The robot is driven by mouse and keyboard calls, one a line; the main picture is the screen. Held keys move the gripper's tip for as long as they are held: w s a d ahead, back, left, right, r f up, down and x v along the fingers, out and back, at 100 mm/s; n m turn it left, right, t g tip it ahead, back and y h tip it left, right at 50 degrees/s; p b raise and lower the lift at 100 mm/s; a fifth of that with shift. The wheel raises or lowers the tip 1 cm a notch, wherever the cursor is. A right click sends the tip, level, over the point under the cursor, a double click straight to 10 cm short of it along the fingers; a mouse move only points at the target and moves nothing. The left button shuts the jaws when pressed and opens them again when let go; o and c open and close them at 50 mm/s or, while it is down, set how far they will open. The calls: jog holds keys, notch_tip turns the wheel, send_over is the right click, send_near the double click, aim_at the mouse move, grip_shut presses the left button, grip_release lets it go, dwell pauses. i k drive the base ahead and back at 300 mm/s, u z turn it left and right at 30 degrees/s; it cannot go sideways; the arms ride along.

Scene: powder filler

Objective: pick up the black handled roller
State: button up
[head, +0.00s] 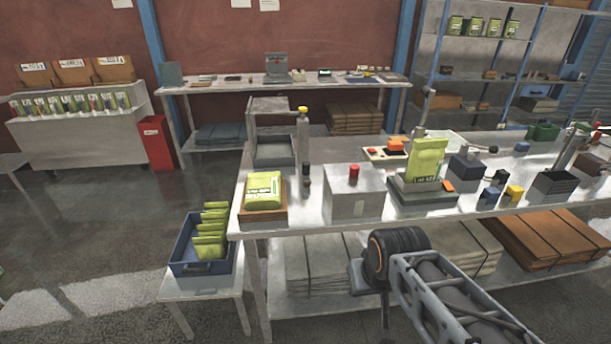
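A small upright black piece (306,181) stands on the main workbench, just in front of a grey cylinder with a yellow top. It may be the black handled roller, but it is too small to be sure. A dark block with a rod and black knob (466,166) sits further right on the same bench; I cannot tell if it has a roller. My arm reaches in from the lower right, with its black and orange joint in front of the bench's front edge. My gripper cannot be made out, and no object is seen held.
The workbench (310,217) carries a green pouch stack (263,190), a grey box with a red button (352,196), an upright pouch in a holder (425,160) and small blocks. A blue bin of pouches (190,268) stands on a low table at left.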

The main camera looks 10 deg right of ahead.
aim_at(306, 165)
jog(key=u, duration=0.3)
jog(key=i, duration=1.2)
jog(key=u, duration=0.1)
